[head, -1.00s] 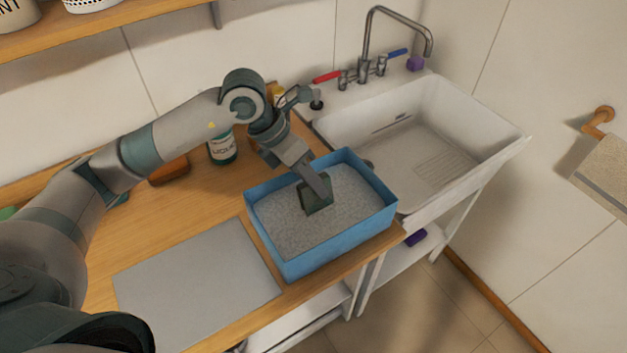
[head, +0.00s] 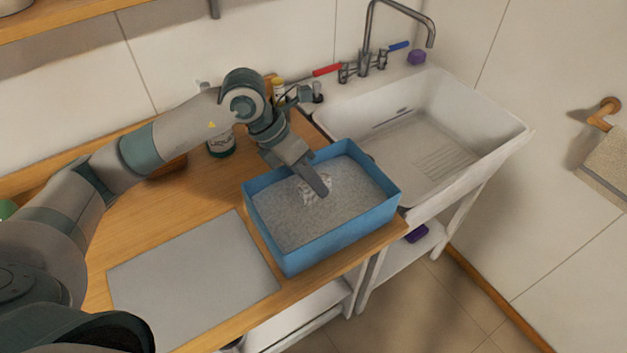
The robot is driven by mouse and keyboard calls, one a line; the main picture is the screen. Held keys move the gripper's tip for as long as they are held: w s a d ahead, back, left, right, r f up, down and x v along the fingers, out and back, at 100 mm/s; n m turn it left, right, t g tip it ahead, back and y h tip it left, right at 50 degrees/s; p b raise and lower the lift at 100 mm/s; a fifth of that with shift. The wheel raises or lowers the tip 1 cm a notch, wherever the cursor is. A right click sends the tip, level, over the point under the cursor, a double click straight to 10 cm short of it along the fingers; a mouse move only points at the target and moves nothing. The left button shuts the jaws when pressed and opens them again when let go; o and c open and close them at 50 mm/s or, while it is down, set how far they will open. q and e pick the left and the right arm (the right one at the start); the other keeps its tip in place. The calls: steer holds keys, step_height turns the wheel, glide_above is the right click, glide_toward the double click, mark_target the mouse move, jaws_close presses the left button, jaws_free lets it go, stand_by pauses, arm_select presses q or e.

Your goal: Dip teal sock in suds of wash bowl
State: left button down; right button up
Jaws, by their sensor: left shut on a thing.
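The wash bowl is a blue rectangular tub (head: 290,262) on the wooden counter, filled with grey-white suds (head: 290,215). My left gripper (head: 322,190) points down into the tub, with its fingertips at the suds' surface. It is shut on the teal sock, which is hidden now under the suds. A whiter, frothy patch shows around the fingertips. My right gripper is not in view.
A white sink (head: 450,130) with a tap (head: 368,60) stands right of the tub. A grey mat (head: 195,280) lies on the counter to the left. A bottle (head: 222,143) stands behind my left arm. A towel (head: 608,165) hangs on the right wall.

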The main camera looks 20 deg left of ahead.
arm_select(q)
step_height(320, 180, up, 13)
steer(key=p, duration=0.6)
steer(key=shift+f, duration=0.2)
stand_by(0.7)
